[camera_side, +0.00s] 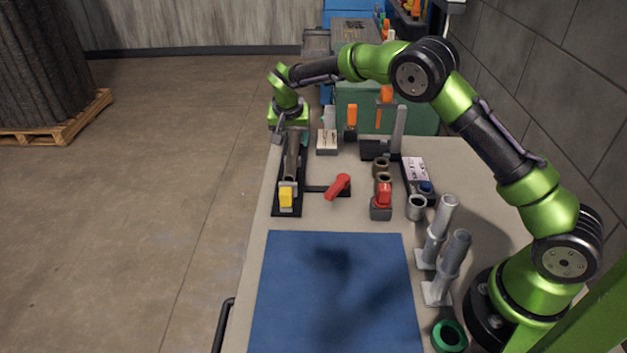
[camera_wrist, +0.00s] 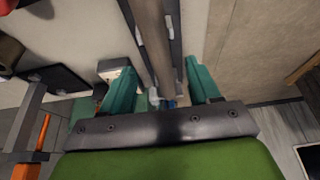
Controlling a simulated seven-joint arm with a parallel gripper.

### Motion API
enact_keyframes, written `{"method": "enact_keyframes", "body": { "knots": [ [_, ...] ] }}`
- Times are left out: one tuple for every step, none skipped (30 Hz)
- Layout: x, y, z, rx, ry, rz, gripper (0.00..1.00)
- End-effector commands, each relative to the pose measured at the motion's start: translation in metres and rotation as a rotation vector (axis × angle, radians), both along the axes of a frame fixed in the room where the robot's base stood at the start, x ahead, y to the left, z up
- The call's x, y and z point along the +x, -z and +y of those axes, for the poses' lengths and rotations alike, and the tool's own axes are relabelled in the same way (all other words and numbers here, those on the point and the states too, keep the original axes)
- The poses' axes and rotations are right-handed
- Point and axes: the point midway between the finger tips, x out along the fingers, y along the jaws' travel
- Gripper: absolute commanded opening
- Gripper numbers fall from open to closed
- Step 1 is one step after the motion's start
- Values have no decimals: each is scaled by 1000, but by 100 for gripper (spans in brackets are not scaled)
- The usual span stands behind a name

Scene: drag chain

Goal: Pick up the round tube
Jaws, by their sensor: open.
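The round tube, a long grey-brown cylinder (camera_side: 292,160), lies along a black rail-like holder (camera_side: 278,200) at the left edge of the table in the side view. In the wrist view the tube (camera_wrist: 154,38) runs from the top edge down between my fingers. My gripper (camera_side: 291,130) is above the far end of the tube. In the wrist view its two teal fingers (camera_wrist: 158,72) are spread apart, one on each side of the tube. A gap shows between each finger and the tube. The tube's far end is hidden by my gripper.
Several grey and brown cylinders stand further right. Orange-handled tools (camera_side: 351,117) stand behind. The blue mat (camera_side: 335,300) in front is clear.

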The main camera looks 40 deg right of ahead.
Motion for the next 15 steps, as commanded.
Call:
{"method": "enact_keyframes", "body": {
  "knots": [
    [1, 8, -3, -1, 1, 3, 61],
    [3, 13, -4, -1, 0, 4, 61],
    [5, 19, -6, 0, 0, 3, 61],
    [6, 23, -7, 0, 0, 3, 61],
    [7, 27, -9, 0, 0, 3, 61],
    [9, 32, -10, 0, -1, 2, 61],
    [9, 35, -11, -1, 0, 2, 61],
    [10, 37, -11, -1, 0, 2, 61],
    [11, 39, -12, -1, -1, 1, 61],
    [11, 40, -12, 0, -1, 0, 61],
    [12, 40, -12, -1, -1, 0, 61],
    [12, 40, -12, -1, -1, 0, 61],
    [12, 40, -12, -1, -1, 0, 61],
    [12, 40, -12, -1, -1, 0, 61],
    [12, 40, -12, -1, -1, 0, 61]
  ]
}}
